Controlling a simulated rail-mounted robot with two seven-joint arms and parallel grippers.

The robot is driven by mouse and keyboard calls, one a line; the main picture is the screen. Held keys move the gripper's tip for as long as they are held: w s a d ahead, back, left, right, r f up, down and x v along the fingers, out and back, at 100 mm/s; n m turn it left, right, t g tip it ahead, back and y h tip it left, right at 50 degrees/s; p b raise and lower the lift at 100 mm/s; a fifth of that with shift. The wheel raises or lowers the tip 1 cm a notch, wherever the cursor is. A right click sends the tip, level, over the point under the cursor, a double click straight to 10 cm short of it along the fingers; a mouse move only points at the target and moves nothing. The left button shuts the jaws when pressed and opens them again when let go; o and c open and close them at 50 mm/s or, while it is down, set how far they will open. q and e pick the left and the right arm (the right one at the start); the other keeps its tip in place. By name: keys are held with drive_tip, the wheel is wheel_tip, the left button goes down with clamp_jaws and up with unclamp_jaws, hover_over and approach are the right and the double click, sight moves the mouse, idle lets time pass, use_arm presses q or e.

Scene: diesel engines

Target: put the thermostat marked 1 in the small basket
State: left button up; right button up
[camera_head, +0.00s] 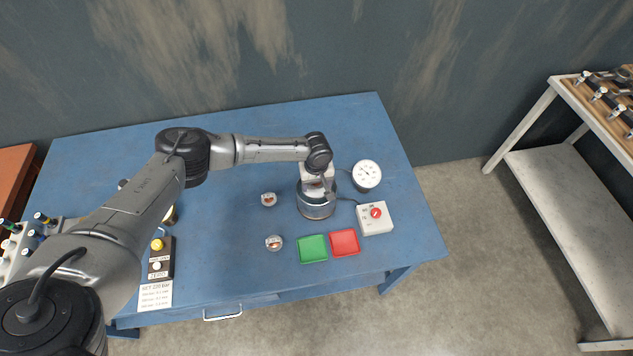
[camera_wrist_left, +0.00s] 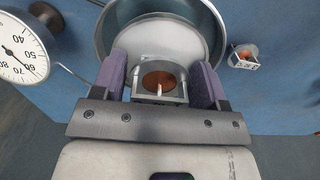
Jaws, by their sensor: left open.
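My left gripper (camera_head: 317,190) points down over a round metal pot (camera_head: 318,211) on the blue table. In the left wrist view the gripper (camera_wrist_left: 161,68) is open. Its purple-padded fingers stand on either side of a thermostat (camera_wrist_left: 160,78) with a copper disc, seen against the pot (camera_wrist_left: 212,30) and a pale round surface inside it. Whether the pads touch the thermostat is unclear. Another thermostat (camera_wrist_left: 243,56) lies outside the pot. In the head view two thermostats lie on the table, one (camera_head: 269,199) beside the pot and one (camera_head: 274,242) nearer the front. No number is readable. I cannot pick out a small basket.
A round dial gauge (camera_head: 367,173) and a box with a red knob (camera_head: 376,217) stand right of the pot. A green tray (camera_head: 312,249) and a red tray (camera_head: 344,242) lie in front. A button box (camera_head: 160,262) is at the left. The table's centre-left is clear.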

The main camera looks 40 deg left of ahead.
use_arm(q)
wheel_tip(320, 180, up, 12)
drive_tip(key=shift+r+p, duration=0.1)
drive_tip(key=shift+p, duration=0.2)
drive_tip(key=s+d+f+m+t+h, duration=0.15)
drive_tip(key=s+d+f+m, duration=0.35)
drive_tip(key=s+d, duration=0.5)
drive_tip(key=s+d+f+m+h, duration=0.2)
drive_tip(key=s+d+f+m, duration=0.35)
drive_tip(key=d, duration=0.75)
drive_tip(key=s+a+r+m+t+y, duration=0.1)
drive_tip(key=s+a+r, duration=0.1)
drive_tip(key=s+a, duration=0.3)
drive_tip(key=s+a+r+t+y, duration=0.1)
drive_tip(key=s+a, duration=0.4)
drive_tip(key=s, duration=0.8)
drive_tip(key=shift+a+r+m+y, duration=0.2)
drive_tip(key=shift+r+m+y, duration=0.2)
drive_tip(key=shift+y, duration=0.25)
drive_tip(key=shift+c, duration=0.4)
